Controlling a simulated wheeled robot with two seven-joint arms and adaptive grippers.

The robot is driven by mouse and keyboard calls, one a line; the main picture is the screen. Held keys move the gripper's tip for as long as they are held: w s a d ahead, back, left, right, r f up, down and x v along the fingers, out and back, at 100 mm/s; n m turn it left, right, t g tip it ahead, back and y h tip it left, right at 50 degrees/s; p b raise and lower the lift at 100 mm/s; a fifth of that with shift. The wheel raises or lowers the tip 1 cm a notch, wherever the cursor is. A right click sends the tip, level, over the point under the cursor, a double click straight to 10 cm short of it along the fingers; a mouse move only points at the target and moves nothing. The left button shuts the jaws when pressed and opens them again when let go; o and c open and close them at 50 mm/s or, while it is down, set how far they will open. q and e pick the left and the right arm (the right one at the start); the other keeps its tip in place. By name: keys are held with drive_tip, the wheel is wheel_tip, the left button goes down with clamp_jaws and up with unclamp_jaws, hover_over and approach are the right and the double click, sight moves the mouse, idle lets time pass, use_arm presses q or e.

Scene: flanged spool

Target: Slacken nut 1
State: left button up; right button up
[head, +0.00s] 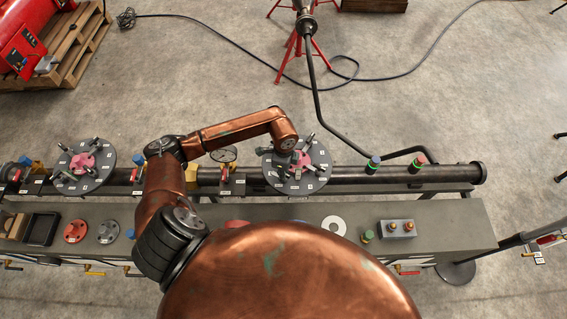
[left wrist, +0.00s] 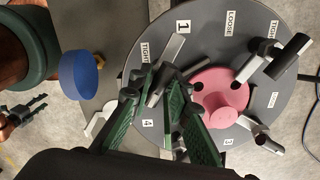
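The round grey plate (head: 290,182) with a pink hub (head: 303,160) and several bar-handled nuts lies under my left gripper (head: 288,152). In the left wrist view the plate (left wrist: 215,45) carries the labels 1, 3, 4, LOOSE and TIGHT. The grey bar of nut 1 (left wrist: 172,52) lies beside label 1, slanting from upper right to lower left. My left gripper (left wrist: 155,97) has its green-padded fingers apart, with the bar's lower end between their tips; contact is unclear. My right gripper (left wrist: 38,103) shows small at the left edge, its fingers seemingly apart.
A second similar plate (head: 106,160) stands at the left on the same dark pipe (head: 440,174). The grey bench (head: 456,222) in front holds red and grey flanges, a black tray (head: 41,229) and a white ring (head: 335,223). A bent pipe rises behind, right of the plate.

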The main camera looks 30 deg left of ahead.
use_arm(q)
drive_tip(key=shift+f+m, duration=0.25)
drive_tip(key=shift+m, duration=0.35)
wheel_tip(320, 180, up, 6)
drive_tip(key=p, duration=0.4)
drive_tip(key=shift+r, duration=0.25)
drive_tip(key=shift+r+p, duration=0.4)
